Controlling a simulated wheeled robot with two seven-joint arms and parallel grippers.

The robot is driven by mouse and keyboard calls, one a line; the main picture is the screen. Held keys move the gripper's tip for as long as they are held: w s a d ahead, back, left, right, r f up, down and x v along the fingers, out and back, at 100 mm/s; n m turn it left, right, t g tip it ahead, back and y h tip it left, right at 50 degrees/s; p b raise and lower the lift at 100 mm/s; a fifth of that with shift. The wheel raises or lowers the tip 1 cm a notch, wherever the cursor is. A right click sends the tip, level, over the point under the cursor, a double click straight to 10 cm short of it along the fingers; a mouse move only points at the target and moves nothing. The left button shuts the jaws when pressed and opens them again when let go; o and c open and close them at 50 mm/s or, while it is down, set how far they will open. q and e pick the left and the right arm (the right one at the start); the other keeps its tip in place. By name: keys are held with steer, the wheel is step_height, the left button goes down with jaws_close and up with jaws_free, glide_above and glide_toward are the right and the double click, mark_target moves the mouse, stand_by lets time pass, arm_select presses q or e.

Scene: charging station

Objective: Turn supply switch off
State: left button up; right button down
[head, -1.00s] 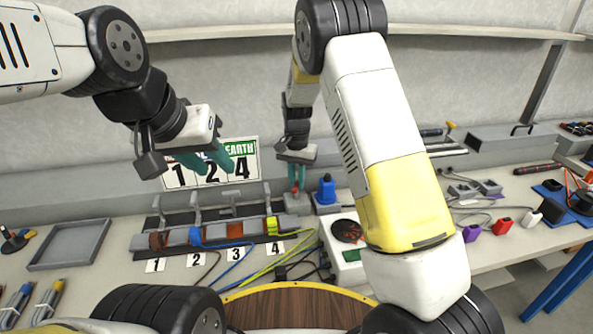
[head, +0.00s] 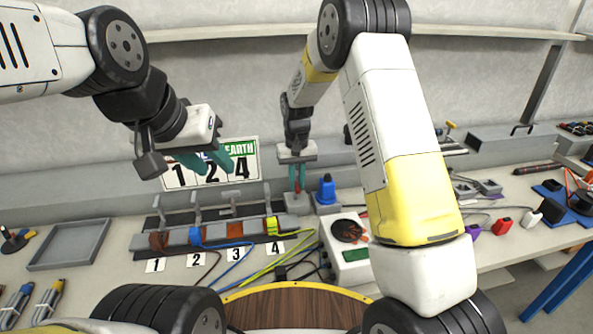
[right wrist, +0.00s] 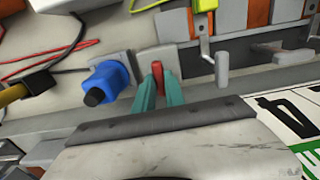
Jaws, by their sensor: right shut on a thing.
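The supply switch is a small red lever (right wrist: 158,70) on a grey box (head: 294,203), beside a blue plug-like connector (head: 326,189). My right gripper (head: 297,187) points down over the box. In the right wrist view its two green fingers (right wrist: 158,82) are shut on the red lever, one on each side. The fingers hide part of the lever in the head view. My left gripper (head: 218,163) hangs in the air in front of the numbered sign, its green fingers apart and empty.
A terminal rack (head: 215,236) with clamps and coloured wires stands left of the switch box, above number cards. A white box with a round black top (head: 347,231) stands to the right. An empty grey tray (head: 69,245) lies at the left.

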mark_target(297, 184)
steer(key=shift+w+r, duration=0.1)
steer(key=c, duration=1.4)
jaws_free()
step_height(297, 184, up, 8)
steer(key=shift+f, duration=0.15)
